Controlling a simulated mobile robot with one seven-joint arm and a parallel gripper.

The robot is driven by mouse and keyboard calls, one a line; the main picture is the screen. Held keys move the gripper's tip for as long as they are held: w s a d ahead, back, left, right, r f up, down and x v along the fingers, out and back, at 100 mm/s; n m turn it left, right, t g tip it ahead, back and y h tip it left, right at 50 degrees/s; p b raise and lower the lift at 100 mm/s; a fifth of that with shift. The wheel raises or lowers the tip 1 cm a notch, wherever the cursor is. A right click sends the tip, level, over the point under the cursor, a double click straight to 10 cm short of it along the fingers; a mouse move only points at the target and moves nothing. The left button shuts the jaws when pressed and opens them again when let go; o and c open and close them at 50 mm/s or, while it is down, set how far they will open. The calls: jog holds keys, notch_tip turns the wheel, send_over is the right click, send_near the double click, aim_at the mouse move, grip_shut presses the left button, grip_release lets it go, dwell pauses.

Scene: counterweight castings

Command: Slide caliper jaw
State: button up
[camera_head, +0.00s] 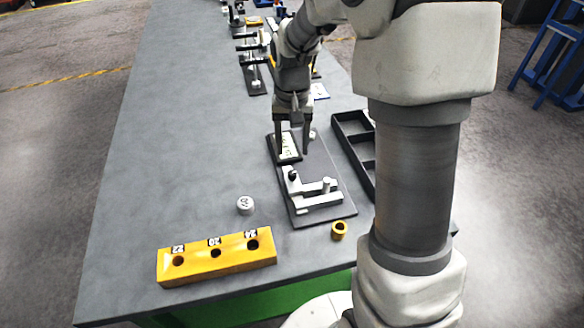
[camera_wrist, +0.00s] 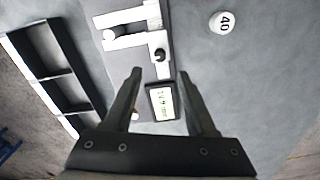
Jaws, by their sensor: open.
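A white caliper (camera_head: 312,192) lies on a dark grey base plate (camera_head: 335,178) near the front of the table. A small upright knob stands on the caliper toward its right, and a dark knob is at its left end. In the wrist view the caliper (camera_wrist: 135,38) is at the top, with its long bar running down the picture. A small display with dark digits (camera_wrist: 161,101) sits at the plate's far end. My gripper (camera_head: 292,150) is open and empty above the display end of the plate. In the wrist view its fingers (camera_wrist: 158,74) point toward the caliper.
A yellow block (camera_head: 217,262) with numbered holes stands at the front edge. A white cap marked 40 (camera_wrist: 222,22) and a brass ring (camera_head: 339,230) lie nearby. A black divided tray (camera_head: 347,130) is right of the plate. Other fixtures stand farther back; the table's left is clear.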

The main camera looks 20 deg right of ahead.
aim_at(292, 172)
notch_tip(292, 172, down, 8)
jog(key=shift+f, duration=0.2)
grip_shut()
dwell(0.4)
jog(key=shift+w+r, duration=0.1)
dwell(1.0)
